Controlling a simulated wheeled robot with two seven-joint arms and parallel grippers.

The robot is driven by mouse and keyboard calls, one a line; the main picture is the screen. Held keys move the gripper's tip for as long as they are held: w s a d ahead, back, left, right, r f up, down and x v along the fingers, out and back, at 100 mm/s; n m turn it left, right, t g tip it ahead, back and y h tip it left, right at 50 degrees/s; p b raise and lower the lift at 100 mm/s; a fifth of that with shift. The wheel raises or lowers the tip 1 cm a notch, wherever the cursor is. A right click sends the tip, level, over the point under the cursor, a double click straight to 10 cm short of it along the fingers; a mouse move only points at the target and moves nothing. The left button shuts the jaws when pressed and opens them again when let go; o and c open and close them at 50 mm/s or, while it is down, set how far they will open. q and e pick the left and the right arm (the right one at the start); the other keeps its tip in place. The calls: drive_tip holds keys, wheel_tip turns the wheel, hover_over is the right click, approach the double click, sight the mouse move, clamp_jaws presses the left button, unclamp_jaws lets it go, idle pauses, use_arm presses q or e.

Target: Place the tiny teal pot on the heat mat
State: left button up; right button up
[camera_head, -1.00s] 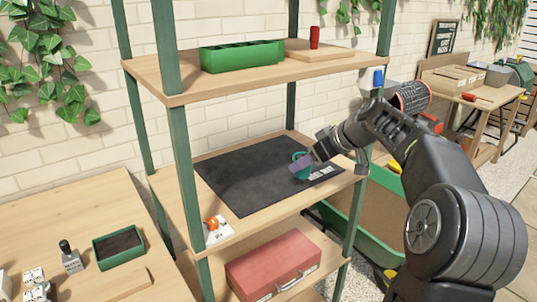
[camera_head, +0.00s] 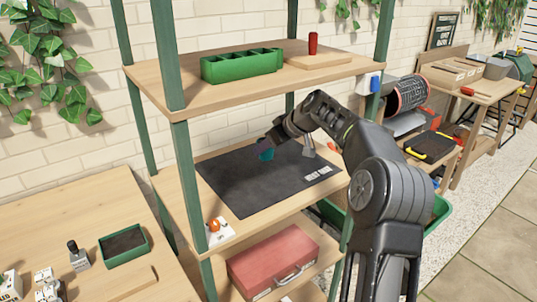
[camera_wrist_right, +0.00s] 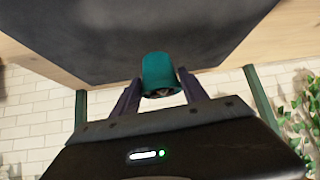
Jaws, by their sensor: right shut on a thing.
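The tiny teal pot (camera_head: 267,155) is between the fingers of my right gripper (camera_head: 262,148), over the back middle part of the black heat mat (camera_head: 240,188). In the right wrist view the teal pot (camera_wrist_right: 158,72) sits between the two fingers of my right gripper (camera_wrist_right: 158,88), which is shut on it. The heat mat (camera_wrist_right: 120,35) fills the top of that view. I cannot tell whether the pot touches the mat or hangs just above it. My left gripper is not in view.
The mat lies on the middle shelf (camera_head: 178,200) of a green-posted rack. The upper shelf (camera_head: 190,92) is above it, with a green planter tray (camera_head: 240,66). A control with an orange knob (camera_head: 215,227) is at the mat's front left. A red toolbox (camera_head: 272,262) is below.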

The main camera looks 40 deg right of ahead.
sight(273, 152)
wheel_tip(273, 152, down, 3)
drive_tip(key=shift+f, duration=0.2)
drive_tip(key=shift+f, duration=0.15)
drive_tip(key=o, duration=1.4)
drive_tip(key=b+v, duration=0.1)
drive_tip(key=v, duration=1.1)
drive_tip(key=shift+b, duration=0.35)
